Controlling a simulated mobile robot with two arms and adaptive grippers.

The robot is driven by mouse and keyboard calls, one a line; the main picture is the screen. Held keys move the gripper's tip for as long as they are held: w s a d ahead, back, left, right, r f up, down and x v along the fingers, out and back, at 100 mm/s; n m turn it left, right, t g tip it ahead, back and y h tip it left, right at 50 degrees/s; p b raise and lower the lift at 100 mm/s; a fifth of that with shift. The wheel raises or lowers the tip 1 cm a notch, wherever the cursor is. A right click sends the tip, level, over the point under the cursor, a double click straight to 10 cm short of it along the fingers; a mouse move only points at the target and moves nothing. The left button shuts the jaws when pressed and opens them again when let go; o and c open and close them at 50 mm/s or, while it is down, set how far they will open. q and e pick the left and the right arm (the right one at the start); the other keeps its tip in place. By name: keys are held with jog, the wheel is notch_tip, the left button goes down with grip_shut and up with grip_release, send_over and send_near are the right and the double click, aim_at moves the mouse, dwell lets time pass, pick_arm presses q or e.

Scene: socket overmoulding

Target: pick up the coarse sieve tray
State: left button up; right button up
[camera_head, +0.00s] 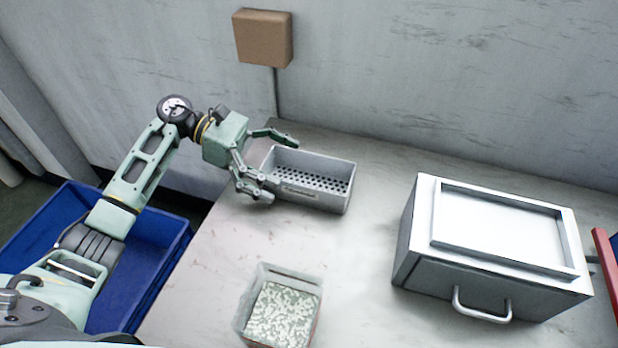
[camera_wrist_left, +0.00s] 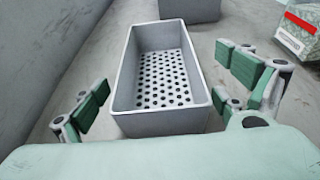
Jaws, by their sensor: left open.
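The coarse sieve tray (camera_head: 312,199) is a grey rectangular box with round holes in its floor, standing on the table near the wall. My left gripper (camera_head: 281,168) is open at the tray's left end. In the left wrist view the tray (camera_wrist_left: 162,125) lies lengthwise ahead of the gripper (camera_wrist_left: 165,100), with its near end between the two spread fingers. Gaps show between the finger pads and the tray walls there. My right gripper is not in view.
A grey metal box with a front handle (camera_head: 480,290) stands to the right. A blue bin (camera_head: 160,240) is on the floor at left. A brown box (camera_head: 263,38) is on the wall.

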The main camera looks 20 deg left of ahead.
aim_at(296, 172)
pick_arm(q)
jog(key=x, duration=0.3)
jog(key=shift+d, duration=0.1)
jog(key=shift+c, duration=0.3)
jog(key=c, duration=1.3)
